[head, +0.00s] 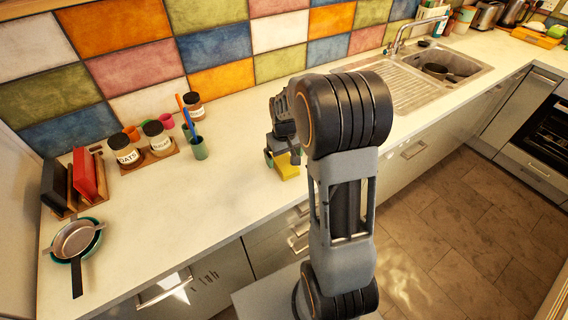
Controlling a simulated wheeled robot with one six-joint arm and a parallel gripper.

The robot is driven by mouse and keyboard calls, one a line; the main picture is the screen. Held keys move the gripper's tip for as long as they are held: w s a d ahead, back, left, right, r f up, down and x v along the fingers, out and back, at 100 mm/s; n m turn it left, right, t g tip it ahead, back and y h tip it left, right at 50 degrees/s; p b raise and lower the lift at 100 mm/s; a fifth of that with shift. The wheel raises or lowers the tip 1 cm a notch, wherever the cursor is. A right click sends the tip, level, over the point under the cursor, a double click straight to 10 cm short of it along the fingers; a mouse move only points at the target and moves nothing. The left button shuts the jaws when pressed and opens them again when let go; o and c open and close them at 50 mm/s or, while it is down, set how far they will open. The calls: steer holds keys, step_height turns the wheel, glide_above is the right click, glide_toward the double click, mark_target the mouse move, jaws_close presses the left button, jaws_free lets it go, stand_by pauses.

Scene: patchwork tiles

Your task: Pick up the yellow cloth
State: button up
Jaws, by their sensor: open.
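The yellow cloth (288,171) lies on the pale counter near its front edge, just left of my arm's upper joint in the head view. It looks like a small folded piece, partly covered from above. My gripper (281,158) is over the cloth, pointing down, with its fingers apart. I cannot tell whether the fingertips touch the cloth. My own arm hides the counter to the right of it.
A green cup with utensils (200,149), labelled jars (157,137), a red book (88,175) and a pan with a sieve (74,241) stand on the left. The sink (436,72) is at the right. The counter between cup and gripper is clear.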

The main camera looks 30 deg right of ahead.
mark_target(285, 163)
steer(key=shift+d+f+p, duration=0.15)
steer(key=shift+f+p, duration=0.15)
steer(key=shift+f, duration=1.65)
steer(key=c, duration=1)
